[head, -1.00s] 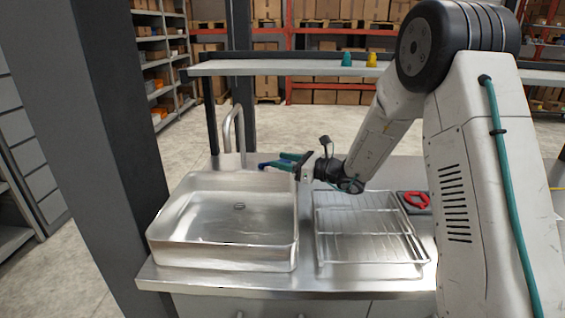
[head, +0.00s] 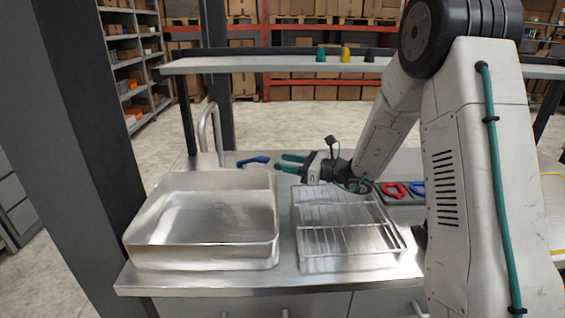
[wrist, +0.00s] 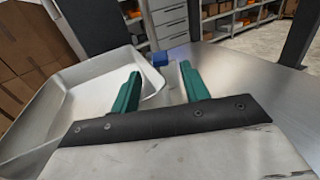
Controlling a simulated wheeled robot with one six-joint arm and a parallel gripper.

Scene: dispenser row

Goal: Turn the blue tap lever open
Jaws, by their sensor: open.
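The blue tap lever (head: 253,160) lies behind the sink basin's back right corner, to the right of the curved metal tap spout (head: 211,128). My gripper (head: 287,163) has green fingers and is open, a little to the right of the lever and apart from it. In the wrist view, the blue lever (wrist: 160,60) shows end-on beyond the gap between my green fingertips (wrist: 160,72). Nothing is between my fingers. The lever's base is hard to make out.
The metal sink basin (head: 130,243) stands at the left of the counter. A wire rack (head: 345,240) lies to its right, with red pliers (head: 393,190) and a blue item (head: 417,188) behind. A shelf (head: 270,66) with small coloured caps runs above the back.

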